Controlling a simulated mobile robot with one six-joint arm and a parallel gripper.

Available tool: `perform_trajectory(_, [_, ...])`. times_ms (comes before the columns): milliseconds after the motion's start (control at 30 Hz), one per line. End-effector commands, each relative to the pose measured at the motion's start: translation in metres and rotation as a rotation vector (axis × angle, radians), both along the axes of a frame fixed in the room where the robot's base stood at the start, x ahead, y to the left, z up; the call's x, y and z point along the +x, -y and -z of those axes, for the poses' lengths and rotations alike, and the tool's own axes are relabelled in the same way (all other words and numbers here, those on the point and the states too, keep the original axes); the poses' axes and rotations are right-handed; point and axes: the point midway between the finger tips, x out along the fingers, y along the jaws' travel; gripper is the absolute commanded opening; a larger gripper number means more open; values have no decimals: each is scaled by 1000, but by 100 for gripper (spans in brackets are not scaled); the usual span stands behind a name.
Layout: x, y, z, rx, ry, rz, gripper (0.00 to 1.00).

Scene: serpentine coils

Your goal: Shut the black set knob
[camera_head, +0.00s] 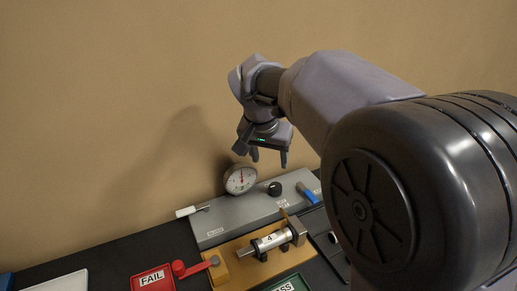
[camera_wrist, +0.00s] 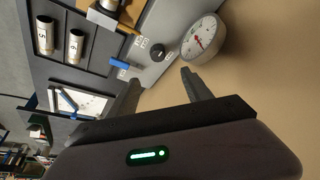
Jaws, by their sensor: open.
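The black set knob (camera_head: 274,188) sits on the sloped grey panel, between the round gauge and a blue lever. It also shows in the wrist view (camera_wrist: 158,51), beside the gauge. How far it is turned cannot be told. My gripper (camera_head: 269,164) is open and empty, pointing down above the panel, just over and behind the knob. Its two fingers (camera_wrist: 160,84) show in the wrist view, apart from the knob. The gauge (camera_head: 240,179) has a white dial and a red needle.
A white-handled lever (camera_head: 192,210) is left on the panel and a blue lever (camera_head: 307,193) right. In front, an orange fixture (camera_head: 232,271) bears a cylinder marked 4 (camera_head: 270,240). A red FAIL tray (camera_head: 152,280) is left. The wall (camera_head: 100,100) rises close behind.

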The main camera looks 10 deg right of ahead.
Motion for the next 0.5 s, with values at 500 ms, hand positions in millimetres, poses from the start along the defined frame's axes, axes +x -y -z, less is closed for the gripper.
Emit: perform_trajectory(500, [41, 22, 122, 2, -2, 0, 58])
